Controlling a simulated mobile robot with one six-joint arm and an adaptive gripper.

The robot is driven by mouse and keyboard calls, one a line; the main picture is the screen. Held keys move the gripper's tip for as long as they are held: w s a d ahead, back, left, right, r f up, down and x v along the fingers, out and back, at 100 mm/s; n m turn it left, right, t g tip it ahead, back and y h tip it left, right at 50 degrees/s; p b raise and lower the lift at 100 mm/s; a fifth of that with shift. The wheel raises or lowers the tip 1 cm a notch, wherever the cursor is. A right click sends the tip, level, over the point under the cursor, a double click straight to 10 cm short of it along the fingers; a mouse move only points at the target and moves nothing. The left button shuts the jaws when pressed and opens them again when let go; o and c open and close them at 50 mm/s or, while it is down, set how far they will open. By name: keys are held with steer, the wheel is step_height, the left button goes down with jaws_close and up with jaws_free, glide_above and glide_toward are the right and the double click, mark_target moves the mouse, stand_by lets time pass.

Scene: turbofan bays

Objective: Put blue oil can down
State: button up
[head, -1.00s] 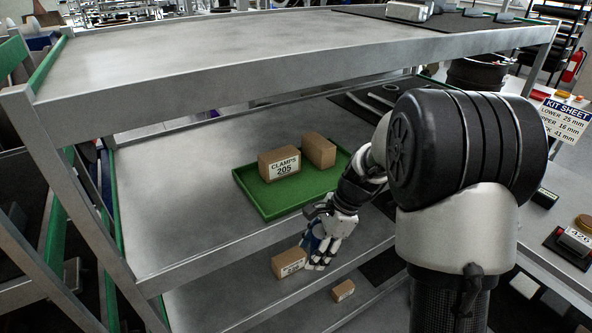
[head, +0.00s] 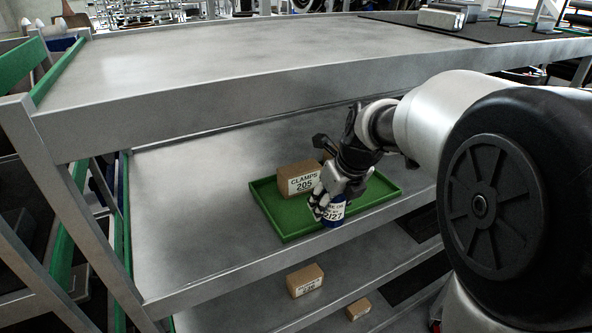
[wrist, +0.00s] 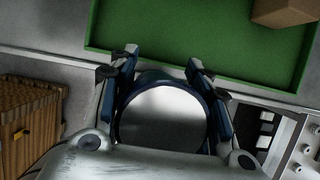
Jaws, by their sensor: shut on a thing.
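The blue oil can (head: 331,212) has a white label and is held upright by my gripper (head: 330,198). In the head view it overlaps the front rim of the green tray (head: 288,220) on the middle shelf. In the wrist view the can's round grey top (wrist: 163,118) sits between both fingers of my gripper (wrist: 162,62). The green tray (wrist: 180,30) lies just beyond the fingertips there, so the can looks short of the tray's floor. Whether its bottom touches anything is hidden.
A carton marked CLAMPS 205 (head: 299,179) stands in the tray, with another partly hidden behind my gripper. Bare shelf (head: 195,220) lies left of the tray. The upper shelf's edge (head: 230,93) overhangs. Two small cartons (head: 305,281) (head: 358,309) sit on the lower shelf.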

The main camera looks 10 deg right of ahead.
steer(key=w+f, duration=0.1)
steer(key=w, duration=0.1)
steer(key=w+a+f, duration=0.1)
steer(key=w, duration=0.1)
steer(key=w+a+f+b, duration=0.1)
steer(key=w, duration=0.1)
steer(key=shift+w+f, duration=0.25)
steer(key=shift+f, duration=0.05)
steer(key=shift+w+a+f+b, duration=0.25)
steer(key=shift+w+f, duration=0.3)
steer(key=shift+w, duration=0.05)
steer(key=shift+w+a+f+b, duration=0.2)
steer(key=shift+w+f+b, duration=0.05)
steer(key=shift+w+f, duration=0.3)
steer(key=shift+r, duration=0.15)
steer(key=shift+s, duration=0.1)
steer(key=o, duration=1.2)
